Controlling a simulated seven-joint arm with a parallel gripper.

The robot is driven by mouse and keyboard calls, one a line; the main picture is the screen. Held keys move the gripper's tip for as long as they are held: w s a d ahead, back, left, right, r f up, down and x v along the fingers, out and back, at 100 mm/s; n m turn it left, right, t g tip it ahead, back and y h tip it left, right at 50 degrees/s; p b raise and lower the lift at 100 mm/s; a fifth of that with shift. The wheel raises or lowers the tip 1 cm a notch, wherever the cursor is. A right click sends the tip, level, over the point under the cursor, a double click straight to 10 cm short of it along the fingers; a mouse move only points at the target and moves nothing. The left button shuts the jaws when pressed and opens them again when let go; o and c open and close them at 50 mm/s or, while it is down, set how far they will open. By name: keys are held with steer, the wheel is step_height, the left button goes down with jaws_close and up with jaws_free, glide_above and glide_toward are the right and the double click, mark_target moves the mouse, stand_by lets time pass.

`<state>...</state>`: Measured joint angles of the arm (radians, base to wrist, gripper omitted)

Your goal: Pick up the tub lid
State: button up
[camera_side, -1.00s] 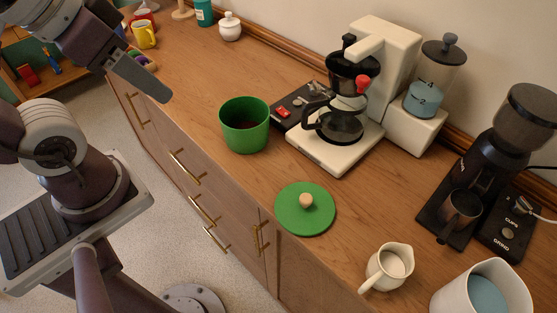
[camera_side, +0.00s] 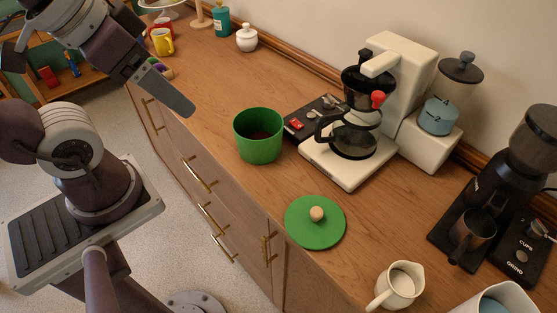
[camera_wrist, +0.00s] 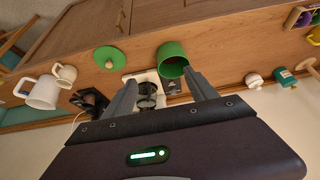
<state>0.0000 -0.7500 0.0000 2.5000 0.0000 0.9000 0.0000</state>
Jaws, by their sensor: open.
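The tub lid is a flat green disc (camera_side: 313,228) with a pale wooden knob on top. It lies on the counter in front of the coffee maker, and it also shows in the wrist view (camera_wrist: 108,57). The open green tub (camera_side: 258,137) stands upright to its upper left, with something dark inside; the wrist view shows it too (camera_wrist: 172,60). My gripper (camera_wrist: 165,85) has its two fingers spread wide with nothing held between them. In the side view one finger (camera_side: 167,92) shows above the counter's front edge, left of the tub and well away from the lid.
A white coffee maker (camera_side: 345,165) with a glass carafe stands behind the lid. A cream jug (camera_side: 396,287) and a dark grinder (camera_side: 480,205) stand to the right. Bare counter surrounds the lid. Drawer handles stick out along the cabinet front (camera_side: 205,195).

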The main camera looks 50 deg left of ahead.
steer(key=o, duration=0.6)
steer(key=n+g+h, duration=0.1)
steer(key=n+g, duration=0.5)
steer(key=n, duration=0.9)
glide_above(317, 211)
steer(key=f, duration=1.5)
steer(key=shift+w+a+f, duration=0.2)
steer(key=shift+a+f, duration=0.15)
steer(key=shift+a, duration=0.05)
steer(key=shift+n, duration=0.4)
steer(key=f, duration=0.5)
steer(key=d+f, duration=0.1)
steer(key=f, duration=0.2)
steer(key=shift+s, duration=0.2)
